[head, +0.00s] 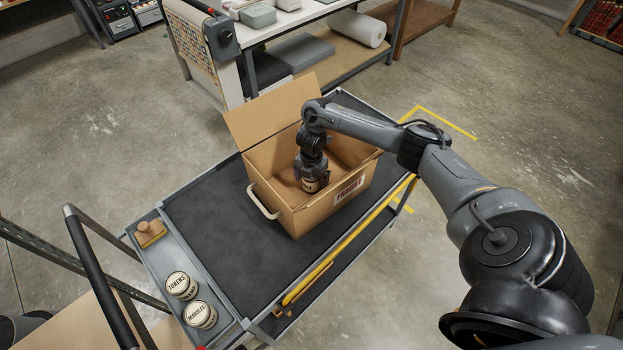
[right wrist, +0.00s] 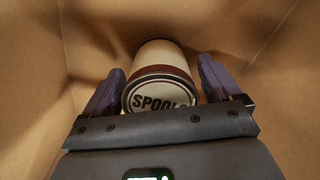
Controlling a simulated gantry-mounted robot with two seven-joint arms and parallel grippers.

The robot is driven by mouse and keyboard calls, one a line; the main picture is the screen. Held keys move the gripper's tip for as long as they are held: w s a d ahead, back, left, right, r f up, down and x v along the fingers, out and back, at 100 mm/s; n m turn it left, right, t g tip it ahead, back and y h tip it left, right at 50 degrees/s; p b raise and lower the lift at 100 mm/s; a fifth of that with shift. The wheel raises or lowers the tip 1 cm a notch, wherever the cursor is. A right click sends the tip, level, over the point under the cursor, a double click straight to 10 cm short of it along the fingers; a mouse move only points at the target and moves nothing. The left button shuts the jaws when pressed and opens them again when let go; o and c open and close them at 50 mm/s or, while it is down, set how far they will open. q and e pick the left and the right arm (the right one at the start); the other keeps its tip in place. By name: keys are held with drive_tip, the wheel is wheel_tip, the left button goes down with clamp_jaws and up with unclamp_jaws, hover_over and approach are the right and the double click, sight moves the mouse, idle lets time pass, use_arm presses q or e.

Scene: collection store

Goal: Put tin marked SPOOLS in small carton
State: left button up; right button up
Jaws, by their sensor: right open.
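The small carton (head: 297,214) stands open on the cart, with a flap up at the back and a label on its front. My right gripper (head: 311,182) reaches down inside it. The tin marked SPOOLS (right wrist: 160,80) is inside the carton, between the two open fingers of my right gripper (right wrist: 160,88) in the right wrist view. It also shows just below the gripper in the head view (head: 311,186). The fingers stand apart from its sides. Whether the tin touches the carton floor is hard to tell. My left gripper is not in view.
Tins marked TOKENS (head: 181,285) and MARBLES (head: 200,315) and a wooden stamp-like object (head: 150,232) sit in the tray at the cart's left end. The dark cart top (head: 215,215) is clear left of the carton. A workbench (head: 350,75) stands behind.

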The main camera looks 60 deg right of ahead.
wheel_tip(320, 180, up, 12)
drive_tip(key=p, duration=0.5)
drive_tip(key=shift+f+p, duration=0.15)
drive_tip(key=shift+p, duration=0.2)
